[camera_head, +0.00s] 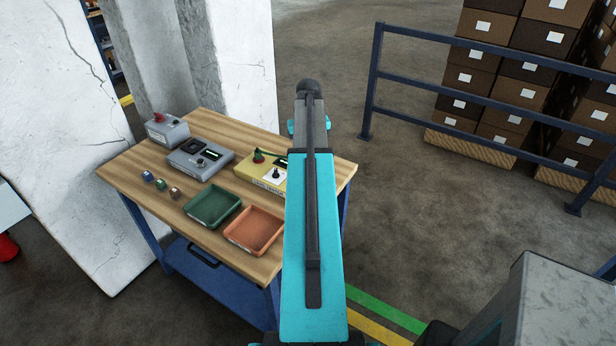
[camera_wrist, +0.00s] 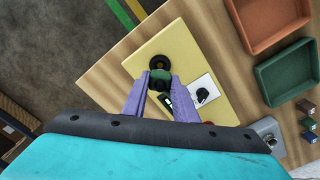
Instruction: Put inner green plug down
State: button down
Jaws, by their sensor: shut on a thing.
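My gripper (camera_wrist: 161,78) shows in the wrist view with its two purple fingers shut on a green plug (camera_wrist: 160,84). The plug is over one end of the yellow panel box (camera_wrist: 185,58), right beside a dark round ring (camera_wrist: 159,62). I cannot tell whether the plug touches the box. In the head view the yellow box (camera_head: 244,172) stands at the table's right side, and my arm hides its right end, my gripper and the held plug. A white plate with a black knob (camera_wrist: 203,93) and a small display (camera_wrist: 167,101) are on the box.
A wooden-topped table (camera_head: 135,168) holds a green tray (camera_head: 192,214), an orange tray (camera_head: 228,238), several small cubes (camera_head: 161,184) and two grey control boxes (camera_head: 186,166), (camera_head: 154,135). A green-and-red knob (camera_head: 258,156) stands on the yellow box. A blue railing (camera_head: 450,92) is behind.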

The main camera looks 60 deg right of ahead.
jog(key=w+a+f+n+b, duration=0.15)
jog(key=w+a+n, duration=0.25)
jog(key=w+a, duration=0.75)
jog(key=w+a+n+b, duration=0.3)
jog(key=w+a, duration=0.6)
jog(key=a, duration=0.5)
jog(key=w+a+f+n+b, duration=0.1)
jog(key=a+n, duration=0.3)
jog(key=a, duration=1.2)
jog(key=w+a+f+n+b, duration=0.1)
jog(key=w+a+n+b, duration=0.2)
jog(key=a, duration=1.4)
jog(key=shift+w+n, duration=0.4)
jog(key=shift+w, duration=0.2)
jog(key=shift+f, duration=0.1)
jog(key=shift+d, duration=0.85)
jog(key=shift+a, duration=0.1)
